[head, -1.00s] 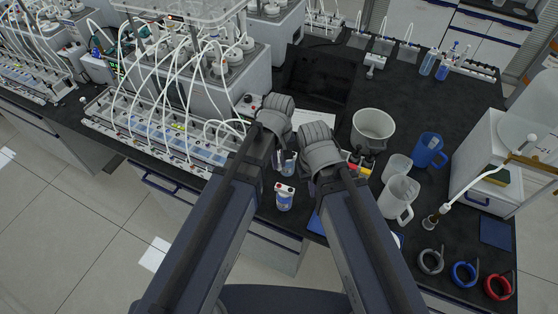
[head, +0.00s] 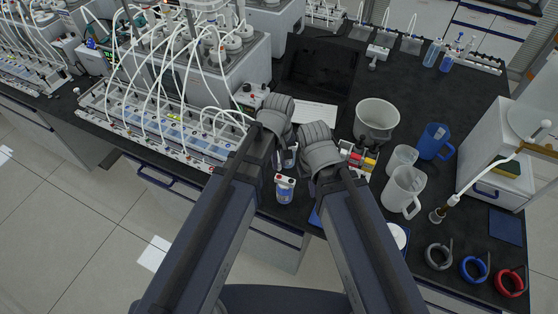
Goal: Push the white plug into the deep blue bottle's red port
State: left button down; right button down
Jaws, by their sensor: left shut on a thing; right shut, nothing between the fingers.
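A small bottle (head: 285,192) with a white cap, a red port on the cap and a blue and white body stands upright near the bench's front edge, below my grippers in the picture. A second similar bottle (head: 290,157) stands behind it, partly covered by my grippers. I cannot tell for sure which is the deep blue one. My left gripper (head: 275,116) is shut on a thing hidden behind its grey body. I cannot make out the white plug. My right gripper (head: 318,150) is shut and empty, just right of the bottles. Both grippers' fingertips are hidden.
A tubed reactor rack (head: 165,128) fills the left. A white pot (head: 376,122), clear jugs (head: 403,190), a blue mug (head: 434,141) and coloured blocks (head: 358,158) stand on the right. Coiled rings (head: 473,269) lie at the front right.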

aim_at(279, 170)
pick_arm(q)
jog(key=shift+f+b, duration=1.1)
jog(key=shift+f, duration=0.2)
jog(key=shift+f+b, duration=1.1)
dwell(1.5)
dwell(0.3)
jog(key=c, duration=0.7)
grip_release()
jog(key=shift+c, duration=0.2)
jog(key=shift+r, duration=0.1)
notch_tip(279, 170, up, 8)
jog(key=p, duration=0.8)
jog(key=shift+f, duration=0.2)
